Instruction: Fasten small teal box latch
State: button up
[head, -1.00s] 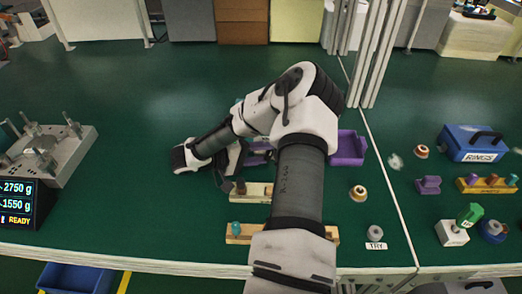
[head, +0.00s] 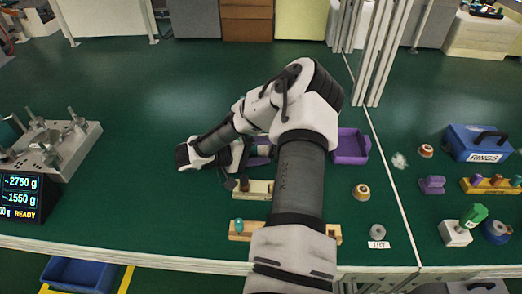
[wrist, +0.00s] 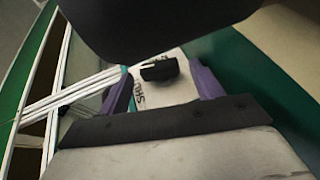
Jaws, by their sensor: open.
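The small teal box is not clearly seen; my arm covers much of that part of the bench in the head view. Between the purple walls lies a pale panel (wrist: 150,95) with partly hidden dark lettering and a small black block (wrist: 159,69); I cannot tell whether this block is the latch. My gripper (head: 234,180) is open, low over the bench and mostly hidden by my arm. Dark gripper parts fill the top and lower middle of the wrist view.
A purple bin (head: 350,148) stands right of my arm. Wooden peg boards (head: 254,190) lie in front of my gripper. A metal fixture (head: 48,148) and a readout (head: 22,198) are at left. A blue RINGS box (head: 478,143) is at right. The green bench at back left is clear.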

jog(key=b+v, duration=0.2)
jog(key=v, duration=1.2)
jog(key=shift+d, duration=0.1)
